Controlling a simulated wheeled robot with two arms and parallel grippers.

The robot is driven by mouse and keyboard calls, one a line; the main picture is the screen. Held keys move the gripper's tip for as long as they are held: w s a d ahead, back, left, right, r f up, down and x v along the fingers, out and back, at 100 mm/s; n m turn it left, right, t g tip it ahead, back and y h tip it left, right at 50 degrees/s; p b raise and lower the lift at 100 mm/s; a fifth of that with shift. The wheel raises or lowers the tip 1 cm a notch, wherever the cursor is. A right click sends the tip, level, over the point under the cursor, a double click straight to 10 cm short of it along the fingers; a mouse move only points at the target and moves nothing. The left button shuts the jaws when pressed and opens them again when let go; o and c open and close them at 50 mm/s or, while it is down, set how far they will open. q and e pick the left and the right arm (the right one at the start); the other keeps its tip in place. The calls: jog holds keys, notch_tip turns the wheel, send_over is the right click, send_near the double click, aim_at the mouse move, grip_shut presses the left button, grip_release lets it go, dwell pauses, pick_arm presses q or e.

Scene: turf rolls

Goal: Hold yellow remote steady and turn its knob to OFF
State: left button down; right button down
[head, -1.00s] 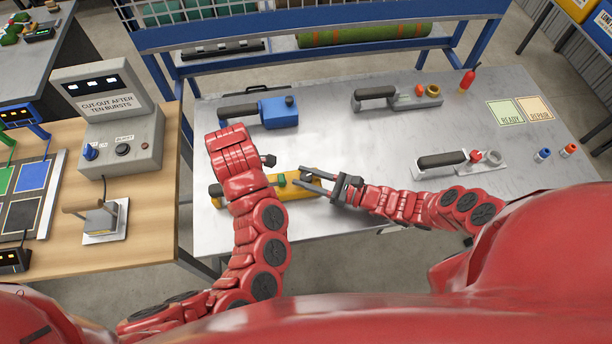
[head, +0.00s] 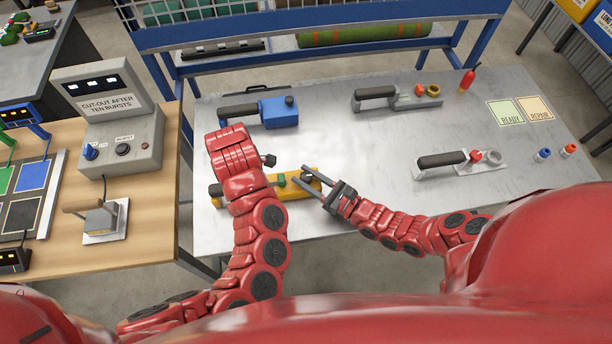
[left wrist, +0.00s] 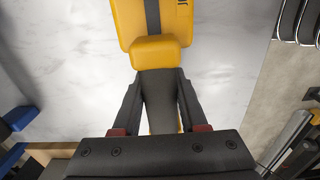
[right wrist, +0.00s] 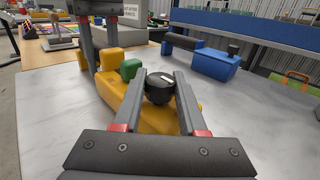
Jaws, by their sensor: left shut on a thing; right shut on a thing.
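The yellow remote (head: 291,193) lies on the metal table in the head view, partly hidden by my left arm. Its dark handle (left wrist: 160,100) shows in the left wrist view, with my left gripper (left wrist: 157,88) shut around it. In the head view the left fingers are hidden behind the arm. A black knob (right wrist: 158,92) with a pale pointer line stands on the remote, and a green button (right wrist: 131,69) is beside it. My right gripper (right wrist: 160,82) is shut on the knob, one finger on each side. I cannot read any OFF marking.
A blue remote (head: 279,112) lies behind the yellow one. READY (head: 506,113) and REPAIR (head: 535,109) cards lie at the right.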

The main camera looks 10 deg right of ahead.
jog(key=shift+c, duration=2.3)
grip_release()
jog(key=v, duration=1.2)
pick_arm(q)
jog(key=shift+c, duration=1.8)
grip_release()
